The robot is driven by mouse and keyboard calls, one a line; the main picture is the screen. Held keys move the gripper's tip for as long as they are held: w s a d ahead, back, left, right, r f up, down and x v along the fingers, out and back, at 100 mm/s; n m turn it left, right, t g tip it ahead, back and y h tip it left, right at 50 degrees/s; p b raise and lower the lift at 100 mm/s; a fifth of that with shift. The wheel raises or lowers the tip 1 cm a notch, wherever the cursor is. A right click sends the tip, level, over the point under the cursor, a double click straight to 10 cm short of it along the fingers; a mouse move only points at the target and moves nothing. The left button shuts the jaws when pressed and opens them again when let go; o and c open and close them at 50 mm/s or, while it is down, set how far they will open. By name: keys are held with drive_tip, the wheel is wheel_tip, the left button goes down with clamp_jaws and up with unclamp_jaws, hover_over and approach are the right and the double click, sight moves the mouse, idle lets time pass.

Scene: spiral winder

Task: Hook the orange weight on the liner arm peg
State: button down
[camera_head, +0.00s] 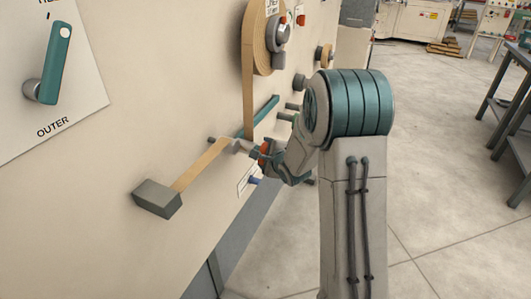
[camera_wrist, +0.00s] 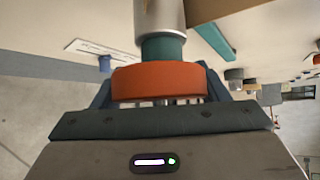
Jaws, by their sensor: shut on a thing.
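The orange weight (camera_wrist: 158,82) is a thick disc between the fingers of my gripper (camera_wrist: 158,102) in the wrist view. My gripper is shut on it. In the head view the weight (camera_head: 265,149) shows as a small orange patch at my gripper (camera_head: 264,158), mostly hidden by the gripper. A teal collar (camera_wrist: 163,48) and a silver cylinder (camera_wrist: 160,14) stand in line just past the weight; whether they touch it I cannot tell. A teal arm (camera_head: 266,112) slants across the panel behind the gripper; it also shows in the wrist view (camera_wrist: 212,40). I cannot make out its peg clearly.
A tan strip (camera_head: 205,163) runs from a grey block (camera_head: 157,198) towards the rollers. A tan roll (camera_head: 259,40) hangs above on the pale panel (camera_head: 170,80). Several short pegs and knobs stick out near my wrist. Open floor (camera_head: 430,200) lies right, before a table (camera_head: 508,120).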

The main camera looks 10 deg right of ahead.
drive_tip(key=shift+f+b, duration=1.15)
drive_tip(key=shift+f, duration=0.5)
drive_tip(key=shift+c, duration=0.8)
unclamp_jaws()
drive_tip(key=shift+f, duration=0.1)
drive_tip(key=s+d+r+n+g+h+p, duration=0.25)
drive_tip(key=s+r+n+p, duration=0.3)
drive_tip(key=s+r, duration=0.4)
drive_tip(key=s+d+r+n+g+h+p, duration=0.1)
drive_tip(key=s+d+r+n+g+p, duration=0.15)
drive_tip(key=s+r+n+p, duration=0.5)
drive_tip(key=s+a+r+n+g+p, duration=0.1)
drive_tip(key=s+r+n, duration=0.1)
drive_tip(key=s, duration=0.4)
drive_tip(key=s+a+r+n+g+p, duration=0.1)
drive_tip(key=s+a+r+n+g, duration=0.1)
drive_tip(key=s+r, duration=0.2)
drive_tip(key=s+a+r+n+g+p, duration=0.1)
drive_tip(key=s+r+n+g, duration=0.1)
drive_tip(key=s, duration=0.7)
drive_tip(key=shift+s+a+r+n+y, duration=0.4)
drive_tip(key=shift+r+n, duration=0.2)
drive_tip(key=shift+r, duration=0.25)
